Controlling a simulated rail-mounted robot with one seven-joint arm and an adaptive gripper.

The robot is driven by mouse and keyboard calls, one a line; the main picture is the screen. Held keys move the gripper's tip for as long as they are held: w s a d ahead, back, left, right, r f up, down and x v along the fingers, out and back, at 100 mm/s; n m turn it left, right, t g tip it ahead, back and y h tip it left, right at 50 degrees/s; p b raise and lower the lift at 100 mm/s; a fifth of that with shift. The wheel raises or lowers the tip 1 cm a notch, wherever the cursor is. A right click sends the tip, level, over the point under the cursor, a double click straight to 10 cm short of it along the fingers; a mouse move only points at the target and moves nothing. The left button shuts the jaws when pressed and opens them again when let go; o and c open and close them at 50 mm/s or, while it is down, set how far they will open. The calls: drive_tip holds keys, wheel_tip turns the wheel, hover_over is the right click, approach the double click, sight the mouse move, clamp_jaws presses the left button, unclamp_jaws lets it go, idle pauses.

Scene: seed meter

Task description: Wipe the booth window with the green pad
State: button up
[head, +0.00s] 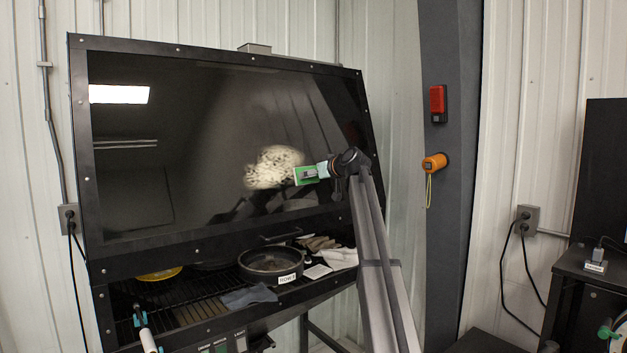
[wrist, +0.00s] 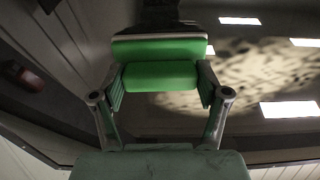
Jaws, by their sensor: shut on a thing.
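The booth window (head: 190,150) is a large dark, glossy, tilted pane in a black frame. A pale, speckled dirty patch (head: 268,165) is on its lower middle right; it also shows in the wrist view (wrist: 255,78). My gripper (head: 322,171) is at the right end of that patch, in front of the pane. It is shut on the green pad (head: 303,175), whose green grip block and wider plate (wrist: 160,48) show between the fingers in the wrist view. I cannot tell whether the pad's face touches the glass.
Below the window, an open rack holds a round dark pan (head: 270,266), a yellow dish (head: 158,273), a grey cloth (head: 249,296) and a white cloth (head: 338,257). A grey post with a red box (head: 438,103) and an orange device (head: 434,162) stands right of the booth.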

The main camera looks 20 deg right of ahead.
sight(299, 168)
drive_tip(key=shift+s+a+r+p, duration=0.15)
drive_tip(key=shift+s+a, duration=1)
drive_tip(key=shift+a, duration=2.35)
drive_tip(key=shift+s+a+p, duration=0.25)
drive_tip(key=shift+s+a, duration=0.95)
drive_tip(key=shift+a, duration=2.25)
drive_tip(key=shift+s+a+r+p, duration=0.15)
drive_tip(key=shift+s+a, duration=1)
drive_tip(key=shift+a, duration=2.35)
drive_tip(key=shift+w+a+r+p, duration=0.1)
drive_tip(key=shift+w+r+p, duration=0.1)
drive_tip(key=shift+r, duration=0.4)
drive_tip(key=shift+w+r+p, duration=0.2)
drive_tip(key=shift+r, duration=0.35)
drive_tip(key=shift+w+d+b, duration=0.8)
drive_tip(key=shift+w+d, duration=0.2)
drive_tip(key=shift+d, duration=1.95)
drive_tip(key=shift+w+d+b, duration=0.75)
drive_tip(key=shift+w+d, duration=0.2)
drive_tip(key=shift+d, duration=1.95)
drive_tip(key=shift+w+d+b, duration=0.8)
drive_tip(key=shift+w+d, duration=0.2)
drive_tip(key=shift+d, duration=1.95)
